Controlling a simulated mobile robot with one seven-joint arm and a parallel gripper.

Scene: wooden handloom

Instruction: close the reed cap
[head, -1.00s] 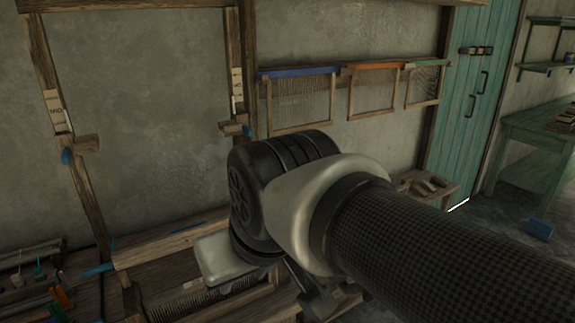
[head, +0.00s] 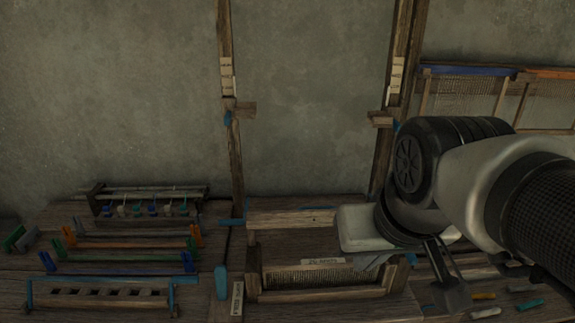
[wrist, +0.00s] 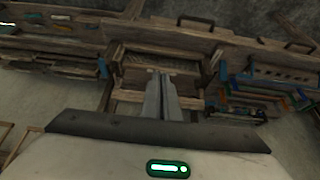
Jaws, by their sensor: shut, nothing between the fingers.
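The reed (head: 320,277) is a dark comb in a wooden frame at the front of the loom, in the head view. A wooden bar (head: 305,218), which looks like the reed cap, lies above and behind it, apart from the frame's front. A blue piece (head: 232,221) is at its left end. My gripper (head: 368,263) is over the right part of the frame and partly hides it and the bar's right end. In the wrist view my gripper (wrist: 160,73) is shut and empty, its grey fingers pointing at the wooden loom frame. I cannot tell whether the fingers touch it.
A bench at left holds coloured-ended sticks (head: 125,255), a slotted wooden rack (head: 100,296) and a bobbin rack (head: 150,207). Two wooden uprights (head: 232,165) rise behind. A blue-topped frame (head: 470,73) hangs at right. Small tools (head: 485,313) lie at lower right.

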